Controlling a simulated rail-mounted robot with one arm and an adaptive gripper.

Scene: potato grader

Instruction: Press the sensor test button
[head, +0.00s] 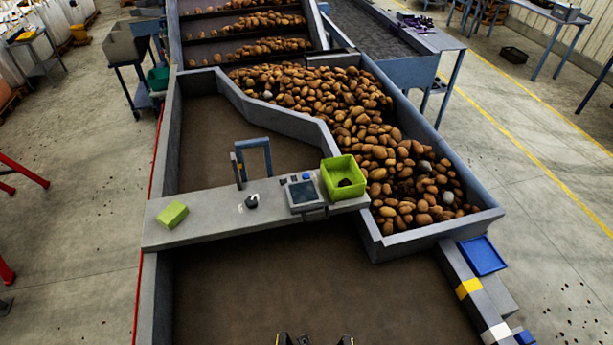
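A grey control box with a dark screen (303,193) sits on the grey crossbeam (210,212). Small marks or buttons show along its top edge, with a small blue one (306,176) at the right; no label is readable, so I cannot tell which is the sensor test button. A dark round knob or button (252,201) stands on the beam to the left of the box. My gripper (314,340) shows only as dark tips at the bottom edge, well short of the beam. Most of it is cut off, so its opening is unclear.
A green bin (343,177) with a dark lump inside stands right of the box. A yellow-green block (172,214) lies at the beam's left. A blue upright frame (254,158) rises behind the beam. Potatoes (370,130) fill the right channel. A blue tray (482,256) is at right.

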